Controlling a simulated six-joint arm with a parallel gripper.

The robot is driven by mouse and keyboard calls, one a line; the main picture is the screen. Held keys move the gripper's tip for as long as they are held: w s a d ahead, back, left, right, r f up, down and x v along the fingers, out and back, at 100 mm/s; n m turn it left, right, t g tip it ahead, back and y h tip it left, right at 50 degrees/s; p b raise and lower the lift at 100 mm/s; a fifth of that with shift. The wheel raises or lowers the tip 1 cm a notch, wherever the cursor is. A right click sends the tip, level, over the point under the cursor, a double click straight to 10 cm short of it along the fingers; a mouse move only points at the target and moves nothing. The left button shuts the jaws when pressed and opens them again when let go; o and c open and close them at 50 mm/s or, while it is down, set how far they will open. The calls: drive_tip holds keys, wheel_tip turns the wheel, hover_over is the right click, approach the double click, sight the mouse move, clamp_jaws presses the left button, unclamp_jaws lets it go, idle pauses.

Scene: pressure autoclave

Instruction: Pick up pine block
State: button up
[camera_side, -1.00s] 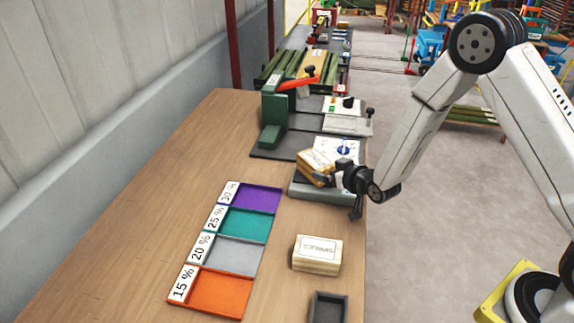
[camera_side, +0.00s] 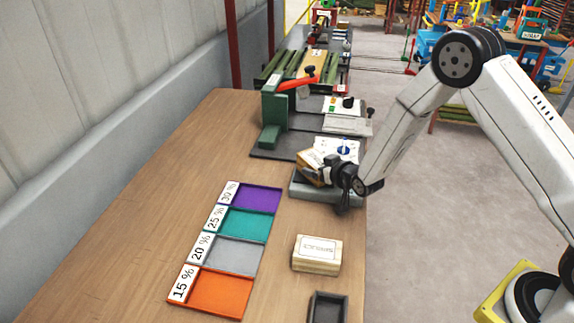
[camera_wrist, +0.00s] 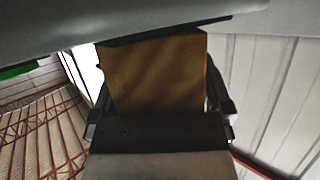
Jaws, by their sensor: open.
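A wooden block (camera_side: 311,163), with no readable label, sits tilted at the grey device (camera_side: 314,191) near the table's right edge. I cannot tell whether it is the pine block. My gripper (camera_side: 327,172) is low at the block's right side and partly hides it. In the wrist view the block's brown face (camera_wrist: 155,75) fills the space between the fingers, which stand on either side of it. The jaws are open; whether either finger touches the block cannot be seen. A second block (camera_side: 317,254), labelled spruce, lies flat nearer the camera.
Orange (camera_side: 221,294), grey (camera_side: 235,257), teal (camera_side: 245,223) and purple (camera_side: 257,199) trays with percent labels lie left of the blocks. A dark tray (camera_side: 328,308) is at the front. A green press (camera_side: 272,118) stands behind. The left tabletop is clear.

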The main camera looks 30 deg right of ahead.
drive_tip(key=shift+c, duration=0.2)
drive_tip(key=c, duration=1.2)
drive_tip(key=shift+r, duration=0.1)
drive_tip(key=shift+r, duration=0.15)
drive_tip(key=shift+r, duration=0.85)
drive_tip(key=s+r, duration=0.3)
drive_tip(key=s, duration=0.1)
drive_tip(key=s+r, duration=0.4)
drive_tip(key=s, duration=0.1)
drive_tip(key=s+r, duration=0.4)
drive_tip(key=s, duration=0.1)
drive_tip(key=shift+d, duration=0.15)
drive_tip(key=shift+w+d+f, duration=0.25)
drive_tip(key=shift+w+f, duration=0.15)
drive_tip(key=shift+w, duration=0.05)
drive_tip(key=shift+w+d+f, duration=0.2)
drive_tip(key=shift+w+f, duration=0.15)
drive_tip(key=shift+w, duration=0.1)
